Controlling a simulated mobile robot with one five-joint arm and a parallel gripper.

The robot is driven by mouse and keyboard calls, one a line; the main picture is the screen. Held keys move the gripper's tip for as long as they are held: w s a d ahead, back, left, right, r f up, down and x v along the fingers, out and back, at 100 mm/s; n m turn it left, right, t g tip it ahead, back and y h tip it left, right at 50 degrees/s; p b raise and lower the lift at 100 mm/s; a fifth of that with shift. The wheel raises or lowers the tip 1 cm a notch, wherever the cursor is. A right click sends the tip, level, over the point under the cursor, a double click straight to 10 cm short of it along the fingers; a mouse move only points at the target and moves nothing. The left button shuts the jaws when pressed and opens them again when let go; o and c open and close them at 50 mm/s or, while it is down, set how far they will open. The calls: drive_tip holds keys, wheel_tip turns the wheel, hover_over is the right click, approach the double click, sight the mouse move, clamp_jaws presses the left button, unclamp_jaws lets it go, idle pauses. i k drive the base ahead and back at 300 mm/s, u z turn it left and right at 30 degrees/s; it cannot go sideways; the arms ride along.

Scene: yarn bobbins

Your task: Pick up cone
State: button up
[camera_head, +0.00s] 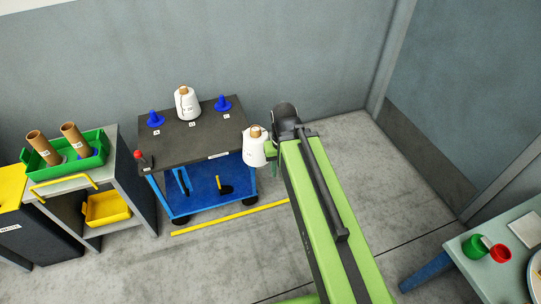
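One white yarn cone (256,150) with a brown core top is in the middle of the view, just off the right edge of the dark-topped cart. It is at the end of my green arm, off the cart top with no support visible under it, so it appears held by my gripper (269,150). The fingertips are mostly hidden by the cone and the arm. A second white yarn cone (186,104) stands upright on the cart top, near its back middle.
The cart (179,149) carries blue pegs at back left (156,120) and back right (223,104). A cabinet with a green tray (57,172) of brown tubes stands left. A table (470,285) is at lower right.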

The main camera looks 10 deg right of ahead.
sight(254, 138)
drive_tip(key=z, duration=0.15)
drive_tip(key=k, duration=0.3)
drive_tip(key=u, duration=0.3)
drive_tip(key=i, duration=0.85)
drive_tip(key=u, duration=1.05)
drive_tip(key=k, duration=0.15)
drive_tip(key=u, duration=2)
drive_tip(key=k, duration=0.55)
drive_tip(key=z, duration=1.15)
